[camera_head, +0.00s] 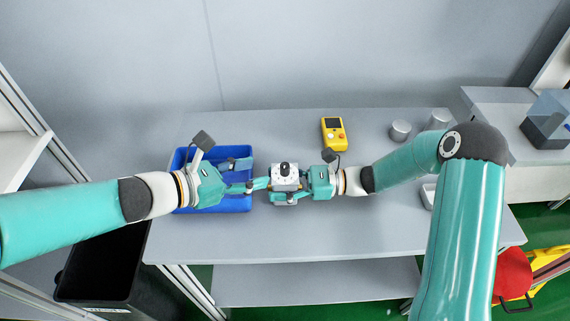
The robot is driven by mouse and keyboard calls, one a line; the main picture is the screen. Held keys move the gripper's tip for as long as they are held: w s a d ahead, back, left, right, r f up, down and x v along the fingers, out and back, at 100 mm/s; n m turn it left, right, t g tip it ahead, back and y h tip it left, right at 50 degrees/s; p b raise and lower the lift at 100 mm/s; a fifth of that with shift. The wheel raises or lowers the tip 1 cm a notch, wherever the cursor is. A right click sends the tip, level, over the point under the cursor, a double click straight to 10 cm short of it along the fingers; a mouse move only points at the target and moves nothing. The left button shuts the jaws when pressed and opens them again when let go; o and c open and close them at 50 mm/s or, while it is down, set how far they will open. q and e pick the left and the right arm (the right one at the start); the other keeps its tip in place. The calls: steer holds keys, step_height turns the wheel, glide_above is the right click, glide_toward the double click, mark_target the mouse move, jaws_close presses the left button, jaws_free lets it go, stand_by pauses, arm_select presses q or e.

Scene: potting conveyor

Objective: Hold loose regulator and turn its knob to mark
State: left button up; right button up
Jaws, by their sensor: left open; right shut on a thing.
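The regulator is a white and grey block (286,183) with a dark round knob (285,169) on its upper face, at the middle of the table in the head view. My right gripper (298,185) comes in from the right and is shut on the regulator's body. My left gripper (262,185) comes in from the left and is open, with its fingertips close to the regulator's left side. I cannot tell whether they touch it. The mark on the knob is too small to make out.
A blue bin (240,204) stands behind and under my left gripper, with grey parts inside. A yellow handheld device (333,133) lies behind the regulator. Two grey cylinders (400,130) stand at the back right. The table's front (300,235) is clear. A black bin (105,265) stands at the lower left.

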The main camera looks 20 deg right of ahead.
mark_target(282, 166)
arm_select(q)
steer(key=x, duration=0.9)
steer(key=shift+d, duration=0.2)
jaws_close()
